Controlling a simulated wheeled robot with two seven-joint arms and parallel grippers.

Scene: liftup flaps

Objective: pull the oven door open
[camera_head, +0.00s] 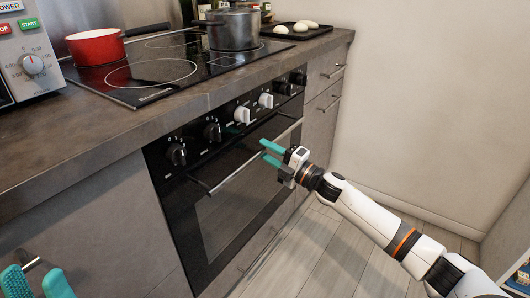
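The black oven (225,222) is built into the counter, and its door is closed. Its long metal handle (235,174) runs across the top of the door. My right gripper (263,149) is at the right part of the handle, with its teal fingers apart and pointing at the door. The handle seems to pass between the fingertips; contact cannot be told. My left gripper (37,284) is at the bottom left corner, its teal fingers apart, in front of a grey cabinet and away from the oven.
A red pot (96,47) and a grey pot (234,29) stand on the cooktop (150,72). A microwave (30,62) is at the left. A dark tray (298,34) holds white items. The floor (322,258) in front of the oven is clear.

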